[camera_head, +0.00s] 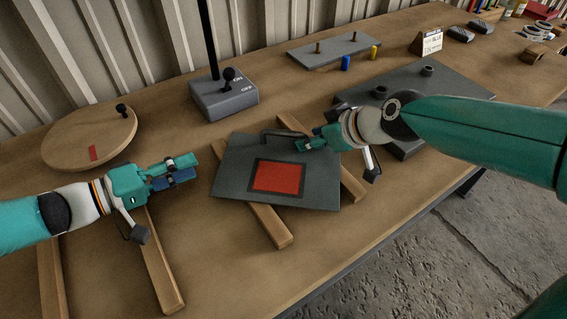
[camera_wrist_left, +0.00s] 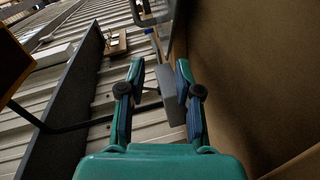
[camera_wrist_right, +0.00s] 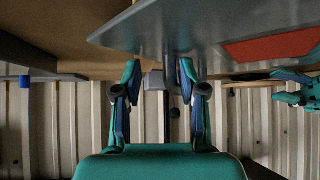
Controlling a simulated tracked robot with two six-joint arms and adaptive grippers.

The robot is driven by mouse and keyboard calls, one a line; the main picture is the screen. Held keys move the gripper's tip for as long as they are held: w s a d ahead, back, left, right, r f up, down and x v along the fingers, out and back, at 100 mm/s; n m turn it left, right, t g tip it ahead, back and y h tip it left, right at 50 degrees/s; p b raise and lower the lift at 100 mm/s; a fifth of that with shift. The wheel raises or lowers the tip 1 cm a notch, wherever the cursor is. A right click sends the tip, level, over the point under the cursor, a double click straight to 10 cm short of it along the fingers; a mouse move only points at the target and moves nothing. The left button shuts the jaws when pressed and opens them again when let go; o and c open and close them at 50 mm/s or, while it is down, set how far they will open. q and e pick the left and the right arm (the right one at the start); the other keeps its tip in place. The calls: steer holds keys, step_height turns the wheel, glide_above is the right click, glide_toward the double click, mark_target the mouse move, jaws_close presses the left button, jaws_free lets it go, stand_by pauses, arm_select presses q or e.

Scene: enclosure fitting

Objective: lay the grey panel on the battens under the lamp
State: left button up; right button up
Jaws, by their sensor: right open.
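The grey panel (camera_head: 232,170) has a red square in a dark frame and a dark handle (camera_head: 290,133) along its far edge. In the head view it lies over two wooden battens (camera_head: 268,223); whether it rests flat cannot be told. My right gripper (camera_head: 310,145) is open by the panel's far right part, close to the handle's right end. In the right wrist view the panel (camera_wrist_right: 195,30) passes above the open fingers. My left gripper (camera_head: 183,171) is open and empty, left of the panel. Two more battens (camera_head: 165,275) lie below it.
A grey box (camera_head: 222,100) with a black knob stands behind the panel. A round wooden board (camera_head: 75,145) lies far left. A dark grey plate (camera_head: 450,85) is under my right arm. A grey slab with pegs (camera_head: 330,52) lies behind. The table's front edge is near.

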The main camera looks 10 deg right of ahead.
steer(key=o, duration=0.8)
steer(key=shift+r, duration=0.1)
steer(key=v, duration=1.1)
steer(key=shift+s+d+r, duration=0.15)
steer(key=shift+s+d, duration=0.1)
steer(key=shift+s, duration=0.1)
